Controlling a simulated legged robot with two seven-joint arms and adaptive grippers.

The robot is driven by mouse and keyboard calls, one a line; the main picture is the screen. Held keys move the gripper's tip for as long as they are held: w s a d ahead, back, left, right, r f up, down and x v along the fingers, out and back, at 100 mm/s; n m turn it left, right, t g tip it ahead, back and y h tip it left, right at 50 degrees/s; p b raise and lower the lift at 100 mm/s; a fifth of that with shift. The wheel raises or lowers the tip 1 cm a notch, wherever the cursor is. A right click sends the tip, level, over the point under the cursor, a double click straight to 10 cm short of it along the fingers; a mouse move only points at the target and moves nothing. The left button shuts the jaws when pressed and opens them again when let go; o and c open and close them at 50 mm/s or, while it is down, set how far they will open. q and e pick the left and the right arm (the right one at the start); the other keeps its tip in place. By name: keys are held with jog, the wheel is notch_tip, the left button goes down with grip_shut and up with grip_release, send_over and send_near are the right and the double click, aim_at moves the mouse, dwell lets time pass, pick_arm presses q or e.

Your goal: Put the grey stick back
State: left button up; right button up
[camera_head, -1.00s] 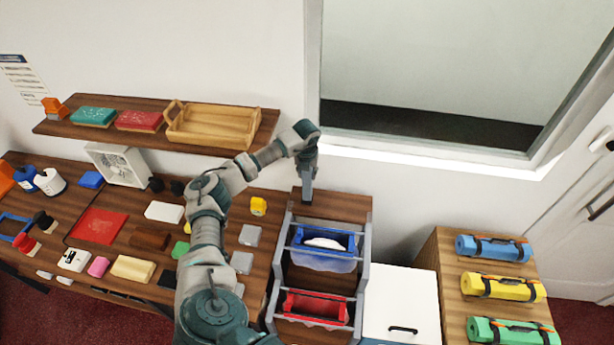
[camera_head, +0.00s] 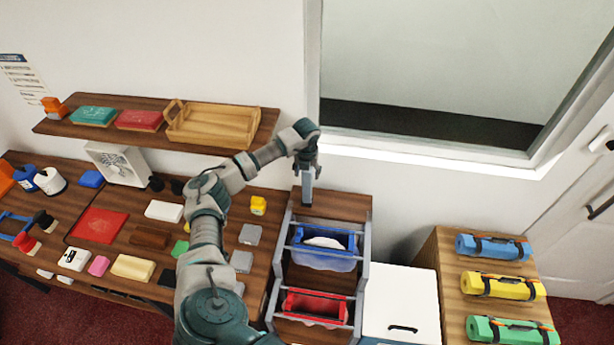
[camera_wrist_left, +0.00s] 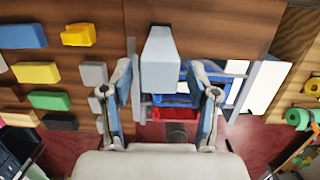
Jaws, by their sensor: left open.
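The grey stick (camera_head: 307,188) stands upright at the back of the grey rack (camera_head: 364,262), on or just above the wooden top. In the left wrist view the stick (camera_wrist_left: 160,62) is a pale block between and beyond my fingers, with a gap on each side. My left gripper (camera_head: 306,166) is above it, pointing down, with its fingers spread around the stick's upper part. The left gripper also shows open in the left wrist view (camera_wrist_left: 166,100). The stick's foot is hard to make out. My right gripper is in neither view.
The rack holds a blue bin (camera_head: 322,262) and a red bin (camera_head: 316,304). Left of it, grey blocks (camera_head: 250,235) and a yellow item (camera_head: 258,205) lie on the counter. A white box (camera_head: 400,300) stands to the right. A shelf (camera_head: 60,125) hangs at the back left.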

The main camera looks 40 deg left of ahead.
pick_arm(q)
notch_tip(320, 180, up, 10)
jog(key=s+b, duration=0.1)
jog(key=shift+s+d+f, duration=0.15)
jog(key=shift+s+d, duration=0.05)
jog(key=shift+d, duration=0.25)
